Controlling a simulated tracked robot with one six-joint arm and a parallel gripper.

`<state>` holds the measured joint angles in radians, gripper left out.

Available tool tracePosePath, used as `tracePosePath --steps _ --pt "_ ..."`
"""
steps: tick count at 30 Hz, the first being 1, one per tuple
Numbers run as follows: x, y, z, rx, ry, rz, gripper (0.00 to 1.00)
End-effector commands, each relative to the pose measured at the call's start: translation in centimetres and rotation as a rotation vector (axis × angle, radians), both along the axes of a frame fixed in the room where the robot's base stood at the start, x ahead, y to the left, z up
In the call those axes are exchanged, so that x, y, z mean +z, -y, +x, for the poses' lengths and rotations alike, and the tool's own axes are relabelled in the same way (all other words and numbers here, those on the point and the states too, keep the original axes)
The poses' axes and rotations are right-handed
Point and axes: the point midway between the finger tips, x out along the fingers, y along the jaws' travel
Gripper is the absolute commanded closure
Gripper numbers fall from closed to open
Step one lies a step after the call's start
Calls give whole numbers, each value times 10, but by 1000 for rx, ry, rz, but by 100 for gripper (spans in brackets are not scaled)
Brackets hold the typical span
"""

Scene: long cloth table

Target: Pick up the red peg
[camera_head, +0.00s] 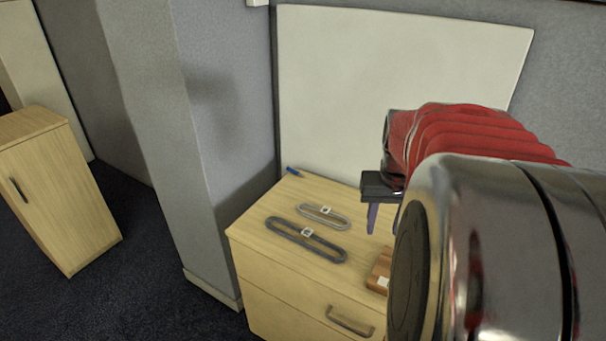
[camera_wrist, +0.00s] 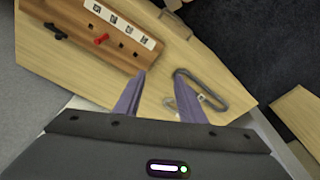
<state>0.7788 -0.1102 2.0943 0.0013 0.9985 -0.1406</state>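The red peg (camera_wrist: 101,39) shows in the wrist view, on a brown wooden board (camera_wrist: 75,28) with a row of dark holes. I cannot tell whether it stands in a hole or lies on the board. In the head view the peg is hidden behind my arm, and only a corner of the board (camera_head: 379,272) shows. My gripper (camera_wrist: 160,92) is open, with two purple fingers apart and nothing between them. It is above the wooden cabinet top, to the side of the board. It also shows in the head view (camera_head: 381,218), pointing down.
A black peg-like piece (camera_wrist: 55,31) is on the board, left of the red peg. A dark oval loop (camera_head: 306,240), a lighter loop (camera_head: 323,216) and a blue pen-like item (camera_head: 293,171) lie on the cabinet top (camera_head: 275,218). A white panel (camera_head: 400,80) stands behind.

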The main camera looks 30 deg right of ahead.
Motion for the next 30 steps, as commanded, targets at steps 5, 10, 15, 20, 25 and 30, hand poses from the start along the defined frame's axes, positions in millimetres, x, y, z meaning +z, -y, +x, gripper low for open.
tracePosePath --steps 5,10,15,20,25,30 --pt "-17 50 -23 -101 -37 37 63" --pt "-35 93 -51 -188 -65 73 63" --pt "-52 127 -80 -265 -86 107 63" --pt "-60 143 -96 -300 -95 126 63" --pt "-61 146 -99 -306 -97 128 63" --pt "-61 145 -98 -306 -96 128 63"
